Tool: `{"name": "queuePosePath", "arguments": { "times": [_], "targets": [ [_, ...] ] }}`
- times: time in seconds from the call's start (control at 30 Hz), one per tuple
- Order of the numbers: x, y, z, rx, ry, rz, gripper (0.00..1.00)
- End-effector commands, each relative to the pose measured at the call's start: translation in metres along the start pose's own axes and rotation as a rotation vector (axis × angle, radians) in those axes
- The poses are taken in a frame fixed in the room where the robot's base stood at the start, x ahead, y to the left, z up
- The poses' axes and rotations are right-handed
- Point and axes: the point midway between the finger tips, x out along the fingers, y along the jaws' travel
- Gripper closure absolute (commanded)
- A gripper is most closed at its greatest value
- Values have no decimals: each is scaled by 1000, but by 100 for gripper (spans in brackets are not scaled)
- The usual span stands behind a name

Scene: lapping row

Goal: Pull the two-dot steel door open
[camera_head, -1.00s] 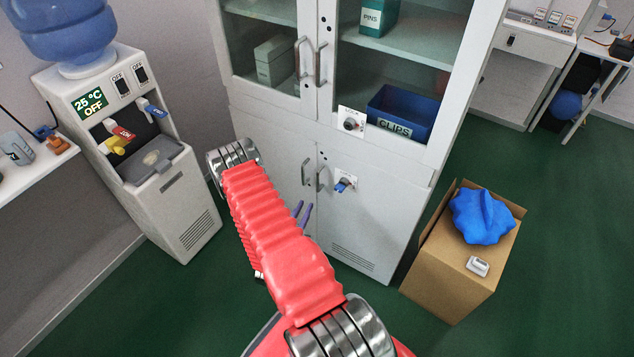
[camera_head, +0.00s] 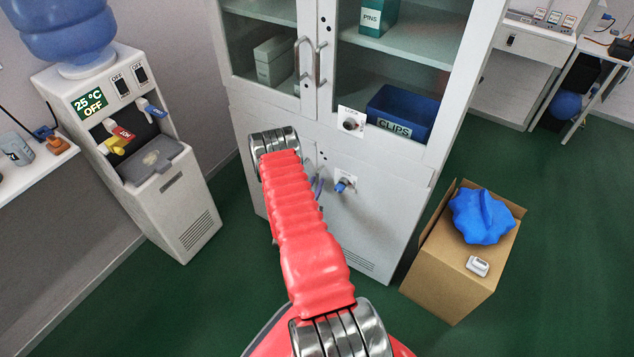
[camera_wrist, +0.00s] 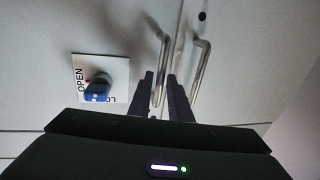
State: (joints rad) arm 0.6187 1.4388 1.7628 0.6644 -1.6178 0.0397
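The lower right steel door (camera_head: 375,215) of the white cabinet is shut, with small dark dots near its top inner corner. A blue knob (camera_head: 341,184) on a white plate sits beside its handle; in the wrist view the knob (camera_wrist: 97,88) has OPEN lettering next to it. My gripper (camera_head: 318,186) is at the lower doors, partly hidden by my red arm. In the wrist view my gripper (camera_wrist: 160,95) is open, its dark fingers on either side of the knob-side door's handle (camera_wrist: 162,65). I cannot tell if they touch it. The other door's handle (camera_wrist: 201,65) is just to the right.
Glass doors with a blue CLIPS bin (camera_head: 402,113) are above. A water dispenser (camera_head: 165,195) stands left. Green floor is clear in front.

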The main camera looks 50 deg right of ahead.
Motion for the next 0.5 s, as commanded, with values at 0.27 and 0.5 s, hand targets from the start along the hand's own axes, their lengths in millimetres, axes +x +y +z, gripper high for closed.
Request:
{"name": "queuePosePath", "arguments": {
  "times": [0.27, 0.5],
  "targets": [
    [19, 0, 0, -1, 0, -1, 82],
    [20, 0, 0, -1, 0, -1, 82]
  ]
}}
